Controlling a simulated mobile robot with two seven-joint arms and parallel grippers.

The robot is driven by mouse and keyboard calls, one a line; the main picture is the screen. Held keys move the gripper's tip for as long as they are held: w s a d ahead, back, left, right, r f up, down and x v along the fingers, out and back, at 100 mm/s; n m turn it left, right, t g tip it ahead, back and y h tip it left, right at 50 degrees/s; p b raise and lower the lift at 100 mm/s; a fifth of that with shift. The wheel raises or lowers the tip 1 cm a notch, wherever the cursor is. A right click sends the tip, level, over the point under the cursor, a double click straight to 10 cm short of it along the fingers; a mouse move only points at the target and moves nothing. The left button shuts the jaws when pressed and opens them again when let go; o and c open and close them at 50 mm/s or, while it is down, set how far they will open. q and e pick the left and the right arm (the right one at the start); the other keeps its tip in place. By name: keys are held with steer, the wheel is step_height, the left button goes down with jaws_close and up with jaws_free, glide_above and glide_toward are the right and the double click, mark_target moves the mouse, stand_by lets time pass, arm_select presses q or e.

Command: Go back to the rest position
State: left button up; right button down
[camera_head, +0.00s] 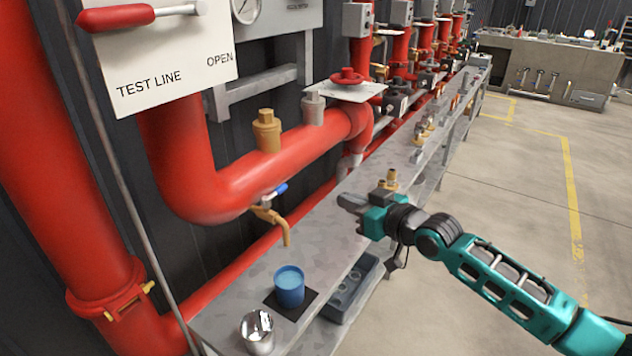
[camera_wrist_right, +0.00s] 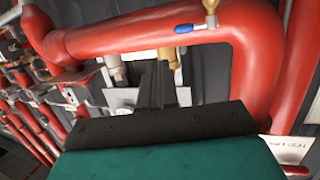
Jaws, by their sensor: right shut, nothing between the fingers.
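My right gripper (camera_head: 352,203) reaches in from the right in the head view, over the grey metal bench (camera_head: 330,222). Its fingers are together and hold nothing. In the right wrist view the closed fingers (camera_wrist_right: 158,84) point at the red pipework (camera_wrist_right: 150,32). My left gripper is in neither view. A brass tap (camera_head: 272,222) with a blue lever (camera_head: 276,193) hangs from the red pipe, left of my right gripper and apart from it. The blue lever also shows in the wrist view (camera_wrist_right: 186,28).
A blue cup (camera_head: 289,287) stands on a black mat (camera_head: 275,301) below the tap. A shiny metal cup (camera_head: 257,332) stands nearer. A white TEST LINE sign (camera_head: 165,60) with a red-handled lever (camera_head: 140,15) is at upper left. The floor (camera_head: 500,190) at right is free.

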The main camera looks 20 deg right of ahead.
steer(key=s+a+f+m+g+h, duration=0.1)
steer(key=s+a+f+g+h, duration=0.1)
steer(key=s+f, duration=0.9)
steer(key=s+a+f+m+g+h, duration=0.1)
steer(key=s+a+f, duration=0.4)
steer(key=s+f, duration=0.5)
steer(key=s+h, duration=0.1)
steer(key=s, duration=0.3)
steer(key=shift+s+f+g, duration=0.3)
steer(key=shift+f+g, duration=0.05)
steer(key=shift+g, duration=0.05)
steer(key=shift+a, duration=0.1)
